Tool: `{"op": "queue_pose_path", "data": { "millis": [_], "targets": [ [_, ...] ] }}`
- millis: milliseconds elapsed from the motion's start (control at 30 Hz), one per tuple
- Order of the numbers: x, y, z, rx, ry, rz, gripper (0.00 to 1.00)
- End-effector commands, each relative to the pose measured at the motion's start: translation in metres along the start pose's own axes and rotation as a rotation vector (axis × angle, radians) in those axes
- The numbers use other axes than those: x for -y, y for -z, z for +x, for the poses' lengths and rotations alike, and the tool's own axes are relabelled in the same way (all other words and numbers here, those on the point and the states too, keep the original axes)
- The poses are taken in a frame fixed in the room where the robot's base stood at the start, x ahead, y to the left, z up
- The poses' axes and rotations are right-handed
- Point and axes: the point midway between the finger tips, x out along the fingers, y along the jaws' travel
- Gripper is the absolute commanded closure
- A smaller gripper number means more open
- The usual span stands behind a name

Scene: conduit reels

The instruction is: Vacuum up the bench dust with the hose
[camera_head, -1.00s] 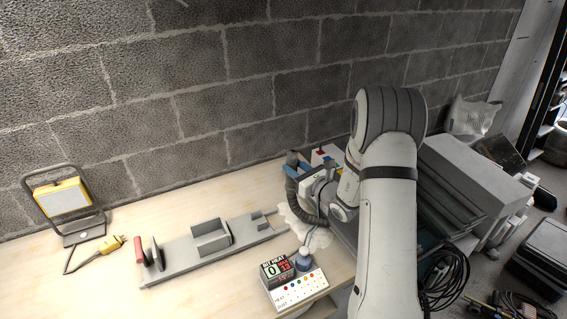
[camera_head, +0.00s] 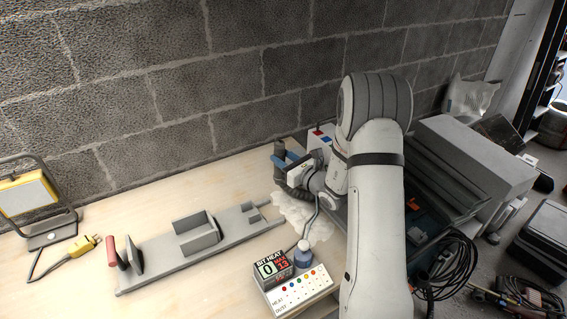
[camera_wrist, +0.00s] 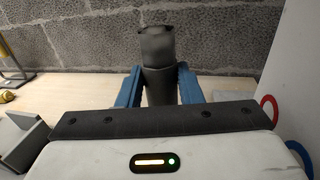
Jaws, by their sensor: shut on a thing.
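The dark grey hose (camera_wrist: 157,60) stands upright between the two blue fingers of my gripper (camera_wrist: 158,88) in the wrist view, and the fingers are shut on it. In the head view my gripper (camera_head: 283,163) is at the back right of the bench, with the hose end (camera_head: 280,150) rising above it. The pale bench dust (camera_head: 303,216) lies in an irregular patch on the bench, just in front of my gripper. The hose appears above the bench top at the patch's back edge.
A long grey fixture (camera_head: 200,245) lies left of the dust. A white box with coloured buttons (camera_head: 321,137) is behind my gripper. A yellow work lamp (camera_head: 27,195) stands far left.

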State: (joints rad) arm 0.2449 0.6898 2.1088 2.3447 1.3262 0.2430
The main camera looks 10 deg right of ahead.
Motion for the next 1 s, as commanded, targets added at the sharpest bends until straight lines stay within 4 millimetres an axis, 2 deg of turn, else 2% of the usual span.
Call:
{"op": "queue_pose_path", "data": {
  "millis": [267,700,1000],
  "targets": [
    [0.002,0.013,-0.001,0.0,0.004,0.0,0.87],
    [0.003,0.057,-0.002,0.0,0.007,0.0,0.87],
    [0.004,0.059,-0.002,0.001,0.008,0.0,0.87]
  ]
}}
